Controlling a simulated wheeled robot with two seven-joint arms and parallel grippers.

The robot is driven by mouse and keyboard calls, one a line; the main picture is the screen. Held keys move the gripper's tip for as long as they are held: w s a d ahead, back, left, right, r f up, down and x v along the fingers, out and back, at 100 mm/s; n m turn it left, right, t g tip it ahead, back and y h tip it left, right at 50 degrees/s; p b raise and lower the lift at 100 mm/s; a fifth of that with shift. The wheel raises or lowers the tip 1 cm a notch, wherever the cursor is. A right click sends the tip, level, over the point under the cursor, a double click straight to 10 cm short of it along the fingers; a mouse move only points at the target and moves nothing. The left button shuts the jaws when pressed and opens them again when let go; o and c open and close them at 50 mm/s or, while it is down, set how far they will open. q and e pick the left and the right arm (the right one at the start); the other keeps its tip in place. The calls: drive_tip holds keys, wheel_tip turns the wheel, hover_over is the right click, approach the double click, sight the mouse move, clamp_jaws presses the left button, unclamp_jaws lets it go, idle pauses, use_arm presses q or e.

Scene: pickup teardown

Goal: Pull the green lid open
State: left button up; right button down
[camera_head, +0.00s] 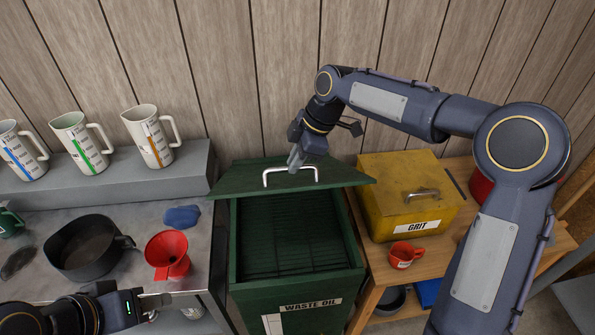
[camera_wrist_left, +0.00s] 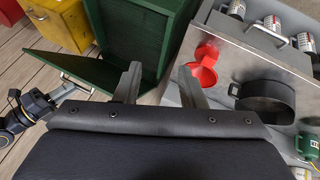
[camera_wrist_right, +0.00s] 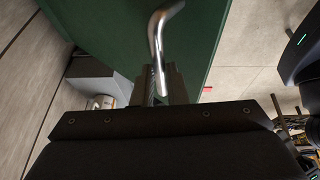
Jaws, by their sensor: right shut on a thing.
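The green lid (camera_head: 240,177) of the green waste oil bin (camera_head: 233,245) stands raised at the bin's back edge, and the dark inside of the bin shows. The lid also shows in the left wrist view (camera_wrist_left: 85,72) and the right wrist view (camera_wrist_right: 105,30). My right gripper (camera_head: 296,163) is shut on the lid's bright metal handle (camera_head: 268,176), which runs between its fingers in the right wrist view (camera_wrist_right: 156,45). My left gripper (camera_head: 165,299) is open and empty at the front of the grey bench, left of the bin.
A yellow grit box (camera_head: 385,185) and a red mug (camera_head: 404,255) stand on the wooden table right of the bin. A red funnel (camera_head: 167,252), a dark pan (camera_head: 85,248) and a blue cloth (camera_head: 182,216) lie on the bench. Jugs (camera_head: 148,137) stand on the shelf behind.

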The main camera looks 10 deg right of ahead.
idle(0.3)
use_arm(q)
drive_tip(key=shift+f, duration=0.1)
drive_tip(key=c, duration=0.5)
drive_tip(key=shift+w+d+f+n+g+h, duration=0.1)
drive_tip(key=shift+d+n+g+h, duration=0.2)
drive_tip(key=shift+n+g, duration=0.1)
drive_tip(key=shift+c, duration=0.9)
drive_tip(key=w+d+n+g+h, duration=0.1)
drive_tip(key=d+n+g+h, duration=0.1)
drive_tip(key=n, duration=0.1)
drive_tip(key=w+d+f+n+g+h, duration=0.1)
drive_tip(key=d+g, duration=0.1)
drive_tip(key=shift+w+n+h, duration=0.3)
drive_tip(key=shift+n+h, duration=0.1)
clamp_jaws()
drive_tip(key=w+d+f+n+t+h, duration=0.1)
drive_tip(key=w+d+f+n+h, duration=0.1)
drive_tip(key=w+f+n+h, duration=0.55)
drive_tip(key=w+d+f+n+t+h, duration=0.1)
drive_tip(key=w+d+f+n+h, duration=0.2)
drive_tip(key=w+n, duration=0.7)
drive_tip(key=w+d+r+n+h, duration=0.1)
drive_tip(key=w+d+r+n, duration=0.1)
drive_tip(key=d+r, duration=0.4)
drive_tip(key=shift+s+x, duration=0.25)
drive_tip(key=shift+x, duration=1.35)
